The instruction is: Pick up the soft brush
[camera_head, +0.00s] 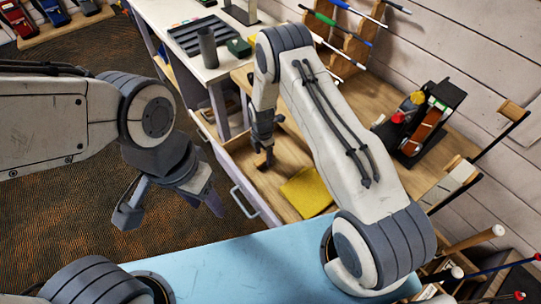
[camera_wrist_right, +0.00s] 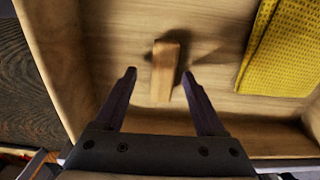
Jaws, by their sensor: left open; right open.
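A small wooden piece (camera_wrist_right: 165,72), which looks like the brush, lies in the open wooden drawer (camera_head: 238,165). Any bristles are hidden or too dark to tell. My right gripper (camera_wrist_right: 158,76) is open above the drawer, and in the right wrist view the wooden piece shows between and beyond its fingertips. I cannot tell the remaining height gap. In the head view this gripper (camera_head: 264,145) points down into the drawer and partly covers the piece. My left gripper (camera_head: 170,209) is open and empty over the dark carpet, left of the drawer.
A yellow cloth (camera_head: 306,192) lies in the drawer, right of the wooden piece; it also shows in the right wrist view (camera_wrist_right: 283,50). The drawer walls enclose the space around the right gripper. A light blue surface (camera_head: 230,270) is nearer. A black stand (camera_head: 425,120) is on the workbench.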

